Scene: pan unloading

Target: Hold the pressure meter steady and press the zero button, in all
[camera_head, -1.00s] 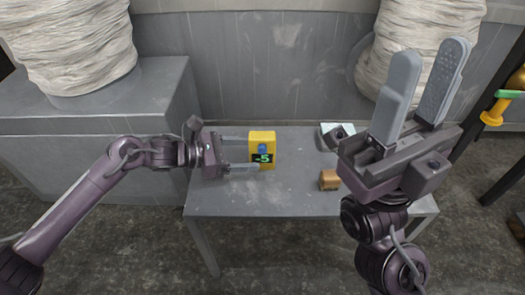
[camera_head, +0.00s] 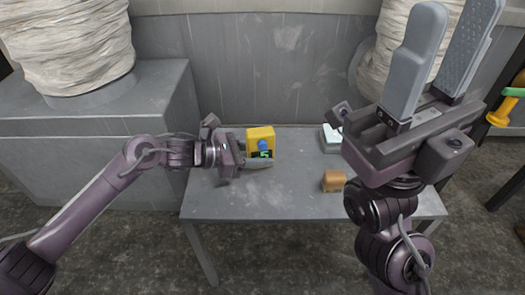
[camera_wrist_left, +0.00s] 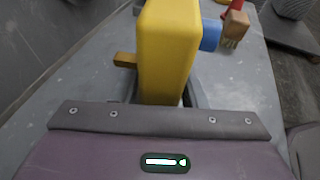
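The yellow pressure meter (camera_head: 260,134) stands upright on the grey table, with a blue round button (camera_head: 264,145) above a dark display with green digits. The far finger is mostly hidden; a narrow gap seems to show beside the meter. My right gripper (camera_head: 455,20) is open and empty, raised, fingers pointing up.
A pale box (camera_head: 332,140) is at the back right, partly behind my right arm. A wall (camera_head: 250,70) stands behind the table. The table's front is clear.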

